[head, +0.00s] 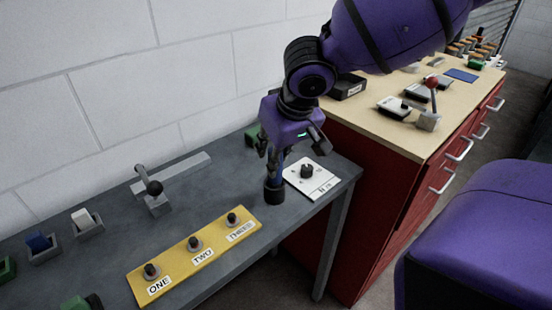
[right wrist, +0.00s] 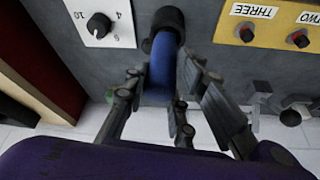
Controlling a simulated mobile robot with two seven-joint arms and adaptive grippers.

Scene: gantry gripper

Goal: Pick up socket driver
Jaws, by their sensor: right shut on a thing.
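The socket driver has a blue shaft and a wide black end (head: 273,193). It stands roughly upright over the grey table, black end down. I cannot tell whether that end touches the table top. My right gripper (head: 276,160) points down from above and is shut around the driver's blue part. In the right wrist view the blue shaft (right wrist: 161,68) lies between the fingers of the right gripper (right wrist: 165,78), with the black end beyond the fingertips. My left gripper is not in view.
A white dial plate (head: 318,184) lies just right of the driver. A yellow panel (head: 178,266) with three knobs lies in front, to the left. A grey lever (head: 155,200) stands further left. A red cabinet (head: 370,190) with a wooden top stands at right.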

